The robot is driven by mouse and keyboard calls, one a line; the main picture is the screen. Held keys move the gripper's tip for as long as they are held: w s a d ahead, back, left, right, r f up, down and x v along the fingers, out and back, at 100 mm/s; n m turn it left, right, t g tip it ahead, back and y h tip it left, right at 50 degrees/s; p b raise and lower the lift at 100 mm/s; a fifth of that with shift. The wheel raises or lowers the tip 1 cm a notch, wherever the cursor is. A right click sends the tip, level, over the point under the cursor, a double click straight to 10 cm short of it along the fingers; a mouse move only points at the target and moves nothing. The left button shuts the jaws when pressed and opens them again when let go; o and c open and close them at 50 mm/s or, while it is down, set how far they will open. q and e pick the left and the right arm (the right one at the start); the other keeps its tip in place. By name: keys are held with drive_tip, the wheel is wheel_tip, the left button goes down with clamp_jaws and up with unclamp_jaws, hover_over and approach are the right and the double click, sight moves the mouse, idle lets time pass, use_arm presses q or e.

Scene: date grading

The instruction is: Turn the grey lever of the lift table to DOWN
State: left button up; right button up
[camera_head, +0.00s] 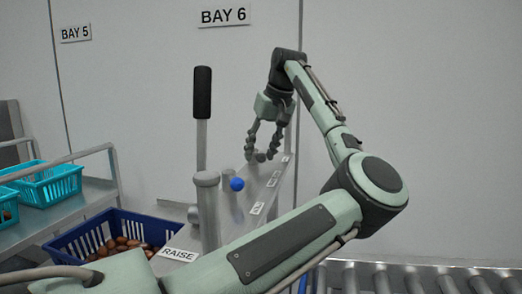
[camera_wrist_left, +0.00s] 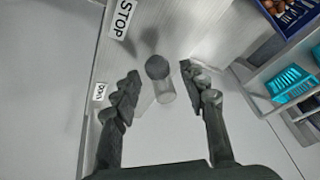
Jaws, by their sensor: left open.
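The grey lever shows in the left wrist view as a dark grey ball knob (camera_wrist_left: 157,67) on a pale, short cylinder. In the head view its knob (camera_head: 260,157) is partly hidden by my left gripper (camera_head: 260,154). My left gripper (camera_wrist_left: 159,72) is open, with its two fingers on either side of the knob; gaps show between knob and fingers. On the lift table's panel (camera_wrist_left: 190,30), a STOP label (camera_wrist_left: 122,18) lies above the knob and a small label that seems to read DOWN (camera_wrist_left: 99,92) lies to its left. My right gripper is not in view.
A blue knob (camera_head: 237,184), a grey-capped post (camera_head: 207,180) and a black-handled lever (camera_head: 202,92) stand close by on the left. A RAISE label (camera_head: 180,254) is nearer. A blue crate (camera_head: 75,240) holds brown dates. A roller conveyor (camera_head: 410,278) runs at lower right.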

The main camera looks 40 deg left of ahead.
use_arm(q)
clamp_jaws()
drive_tip(key=shift+w+d+n+g, duration=0.1)
drive_tip(key=shift+w+n+g, duration=0.35)
drive_tip(key=shift+n, duration=0.6)
drive_tip(key=shift+w+a+n+g, duration=0.1)
drive_tip(key=shift+w+n+g, duration=0.3)
drive_tip(key=shift+n, duration=0.6)
drive_tip(key=shift+w+d+n+g, duration=0.1)
drive_tip(key=shift+w+n+g, duration=0.35)
drive_tip(key=shift+n, duration=0.6)
unclamp_jaws()
drive_tip(key=v, duration=0.7)
drive_tip(key=shift+r, duration=0.3)
